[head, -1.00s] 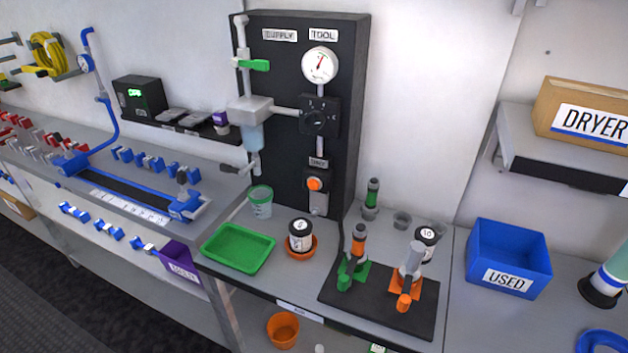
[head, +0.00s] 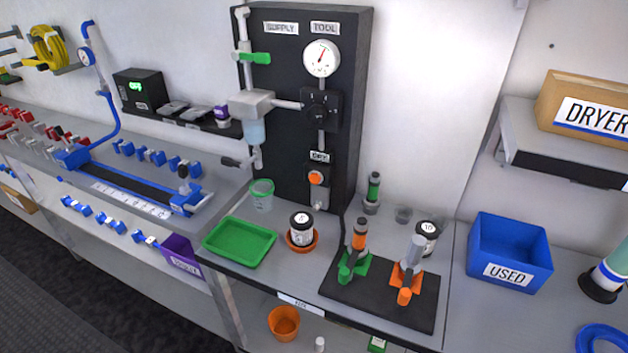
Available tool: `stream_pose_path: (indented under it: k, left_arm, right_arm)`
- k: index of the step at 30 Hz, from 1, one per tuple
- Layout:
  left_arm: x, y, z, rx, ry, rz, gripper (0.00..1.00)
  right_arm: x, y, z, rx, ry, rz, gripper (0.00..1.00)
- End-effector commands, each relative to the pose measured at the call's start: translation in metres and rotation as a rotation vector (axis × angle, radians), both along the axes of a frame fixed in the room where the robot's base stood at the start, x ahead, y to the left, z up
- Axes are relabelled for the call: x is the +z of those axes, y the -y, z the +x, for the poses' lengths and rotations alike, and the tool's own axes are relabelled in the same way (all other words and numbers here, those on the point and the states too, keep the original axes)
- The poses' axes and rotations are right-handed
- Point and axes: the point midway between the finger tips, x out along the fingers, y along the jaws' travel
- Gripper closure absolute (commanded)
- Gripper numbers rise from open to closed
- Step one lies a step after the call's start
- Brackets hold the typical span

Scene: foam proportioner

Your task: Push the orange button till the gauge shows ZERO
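The orange button (head: 316,178) is a round cap on a dark block low on the black upright panel (head: 281,95). A small label sits just above it. The gauge (head: 321,58) is a round white dial with a red needle near the top of the panel, under the TOOL label. Its needle points up and slightly right; the dial's markings are too small to read. Neither of my grippers shows in the head view, and nothing touches the button.
A green tray (head: 240,243), a clear cup (head: 262,194) and a black-lidded jar (head: 301,230) stand below the panel. A black mat (head: 375,306) holds two tools at front right. A blue USED bin (head: 509,256) stands further right. A green-handled valve (head: 255,58) is at upper left.

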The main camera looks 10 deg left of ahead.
Motion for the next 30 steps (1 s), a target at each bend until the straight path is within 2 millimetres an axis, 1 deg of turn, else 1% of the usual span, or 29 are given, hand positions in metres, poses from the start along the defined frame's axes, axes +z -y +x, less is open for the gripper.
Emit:
stream_pose_path:
  k: [10, 17, 30]
  left_arm:
    - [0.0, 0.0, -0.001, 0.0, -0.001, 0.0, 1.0]
    - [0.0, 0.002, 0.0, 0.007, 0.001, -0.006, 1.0]
    - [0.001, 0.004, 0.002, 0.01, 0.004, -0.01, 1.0]
  right_arm:
    - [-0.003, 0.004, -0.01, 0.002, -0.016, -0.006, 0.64]
    - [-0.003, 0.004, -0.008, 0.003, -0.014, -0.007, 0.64]
    - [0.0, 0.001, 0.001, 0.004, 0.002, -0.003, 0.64]
